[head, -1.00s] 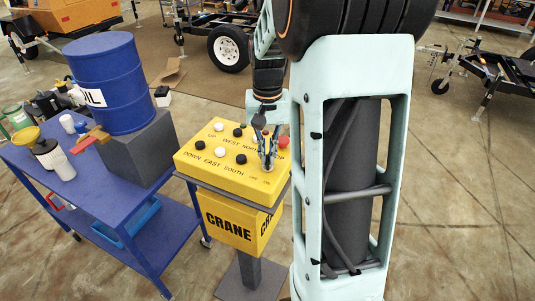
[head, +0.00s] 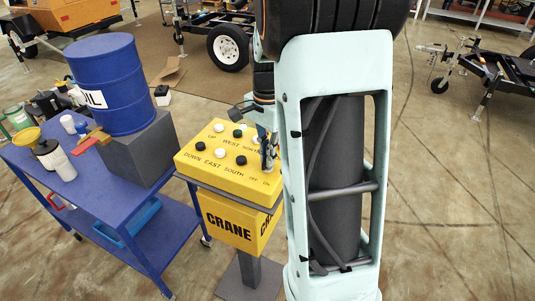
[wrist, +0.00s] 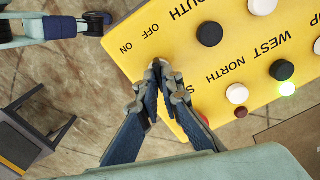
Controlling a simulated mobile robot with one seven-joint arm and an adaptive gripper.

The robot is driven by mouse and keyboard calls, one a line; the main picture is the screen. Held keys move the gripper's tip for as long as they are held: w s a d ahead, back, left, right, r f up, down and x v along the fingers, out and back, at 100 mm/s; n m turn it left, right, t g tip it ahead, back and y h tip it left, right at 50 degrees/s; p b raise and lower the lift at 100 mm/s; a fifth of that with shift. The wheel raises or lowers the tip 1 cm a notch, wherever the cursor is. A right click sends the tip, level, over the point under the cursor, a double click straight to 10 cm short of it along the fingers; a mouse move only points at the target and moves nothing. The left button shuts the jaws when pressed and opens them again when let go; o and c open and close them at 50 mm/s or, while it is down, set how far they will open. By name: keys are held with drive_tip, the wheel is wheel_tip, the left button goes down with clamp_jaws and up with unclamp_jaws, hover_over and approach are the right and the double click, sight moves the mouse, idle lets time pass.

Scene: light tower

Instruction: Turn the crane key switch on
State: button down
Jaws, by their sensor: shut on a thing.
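The yellow crane control box (head: 225,175) stands on a grey post in the head view, with black and white buttons on its sloped top. My gripper (head: 268,160) is at the right end of that top, beside the OFF and ON lettering. In the wrist view my gripper (wrist: 160,76) has its fingertips close together over the yellow panel (wrist: 225,65), near OFF and ON. It is shut on the key switch, which the fingers hide. I cannot read the key's angle.
A blue cart (head: 90,190) with a blue drum (head: 103,83) on a grey block stands left of the box.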

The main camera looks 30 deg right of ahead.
drive_tip(key=shift+m, duration=1.2)
drive_tip(key=c, duration=2.1)
unclamp_jaws()
wheel_tip(320, 180, up, 12)
drive_tip(key=shift+r, duration=0.1)
drive_tip(key=shift+d, duration=0.1)
